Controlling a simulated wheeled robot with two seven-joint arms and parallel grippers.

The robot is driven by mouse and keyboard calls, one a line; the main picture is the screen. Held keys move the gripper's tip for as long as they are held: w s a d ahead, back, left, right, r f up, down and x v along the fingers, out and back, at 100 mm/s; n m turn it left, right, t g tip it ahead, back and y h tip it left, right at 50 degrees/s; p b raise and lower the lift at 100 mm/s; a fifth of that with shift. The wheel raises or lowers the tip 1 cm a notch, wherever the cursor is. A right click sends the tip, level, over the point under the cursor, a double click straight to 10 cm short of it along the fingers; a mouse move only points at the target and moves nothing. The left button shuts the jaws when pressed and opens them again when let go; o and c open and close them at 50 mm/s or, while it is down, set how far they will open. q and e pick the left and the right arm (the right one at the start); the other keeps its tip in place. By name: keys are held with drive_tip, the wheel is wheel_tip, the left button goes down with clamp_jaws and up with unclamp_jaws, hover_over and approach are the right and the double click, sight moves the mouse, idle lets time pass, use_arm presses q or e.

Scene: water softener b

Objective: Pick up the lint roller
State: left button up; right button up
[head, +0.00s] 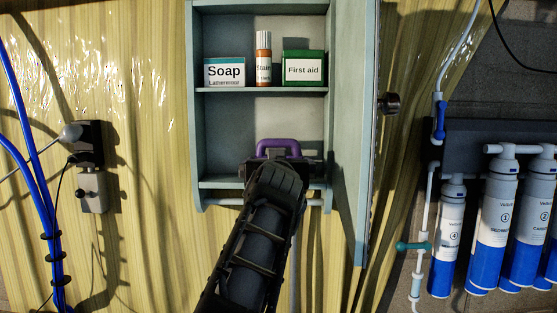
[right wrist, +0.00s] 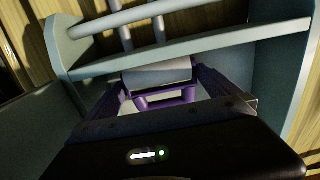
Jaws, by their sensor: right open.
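The lint roller has a purple handle frame and a white roll. In the head view its purple part (head: 278,147) shows in the lower compartment of the wall cabinet, just beyond my right gripper (head: 280,163), which hides the rest. In the right wrist view the lint roller (right wrist: 158,76) lies between the two open fingers of my right gripper (right wrist: 160,84), one finger on each side. I cannot tell whether the fingers touch it. My left gripper is in neither view.
The grey-green cabinet (head: 194,130) has a middle shelf holding a Soap box (head: 225,72), a Stain bottle (head: 263,62) and a First aid box (head: 303,68). Its open door (head: 357,150) stands close to the right. A rail (head: 228,201) runs below. Water filters (head: 497,215) hang far right.

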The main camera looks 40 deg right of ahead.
drive_tip(key=shift+x, duration=0.85)
drive_tip(key=c, duration=1.1)
